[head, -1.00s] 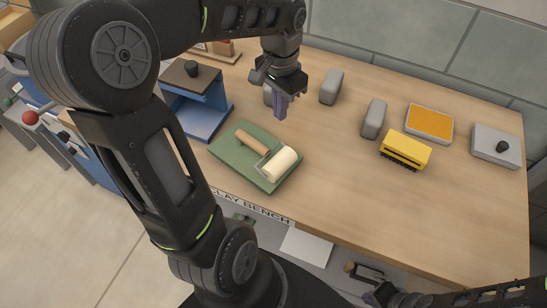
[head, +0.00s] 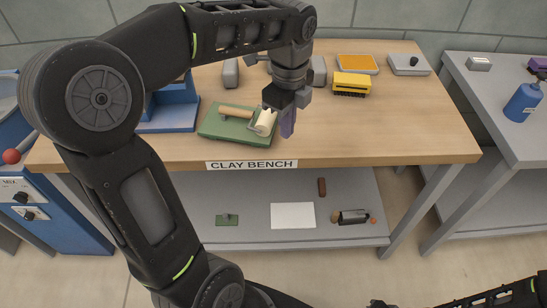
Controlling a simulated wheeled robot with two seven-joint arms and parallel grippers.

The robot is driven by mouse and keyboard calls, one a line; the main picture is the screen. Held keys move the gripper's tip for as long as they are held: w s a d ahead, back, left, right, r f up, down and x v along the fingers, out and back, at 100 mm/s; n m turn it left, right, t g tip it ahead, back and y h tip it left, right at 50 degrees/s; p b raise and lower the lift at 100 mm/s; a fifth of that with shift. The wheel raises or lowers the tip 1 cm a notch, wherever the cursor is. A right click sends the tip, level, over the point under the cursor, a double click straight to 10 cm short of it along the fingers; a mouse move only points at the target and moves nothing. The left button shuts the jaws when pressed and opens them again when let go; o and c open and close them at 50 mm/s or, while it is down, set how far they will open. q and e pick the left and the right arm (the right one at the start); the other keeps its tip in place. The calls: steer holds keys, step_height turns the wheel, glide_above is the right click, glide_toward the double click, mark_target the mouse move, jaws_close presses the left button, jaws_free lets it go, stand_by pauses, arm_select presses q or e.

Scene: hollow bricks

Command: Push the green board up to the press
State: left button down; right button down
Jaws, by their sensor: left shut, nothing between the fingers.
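The green board (head: 224,129) lies flat on the wooden bench. A narrow strip of bench seems to lie between press and board.
The bench's front edge (head: 340,161) is close to the board. Bench to the right (head: 400,120) is clear.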

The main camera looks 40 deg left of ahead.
mark_target(273, 154)
arm_select(q)
steer(key=shift+w+f+m, duration=0.1)
steer(key=shift+w+m, duration=0.05)
steer(key=shift+m, duration=0.45)
arm_select(e)
steer(key=shift+w, duration=0.2)
arm_select(q)
steer(key=shift+a, duration=0.1)
step_height(273, 154, down, 10)
steer(key=shift+r, duration=0.15)
steer(key=a, duration=0.1)
steer(key=a+p, duration=0.1)
steer(key=a, duration=0.1)
steer(key=shift+w, duration=0.25)
steer(key=shift+a, duration=0.45)
arm_select(e)
steer(key=shift+r, duration=0.7)
arm_select(q)
steer(key=shift+a, duration=0.1)
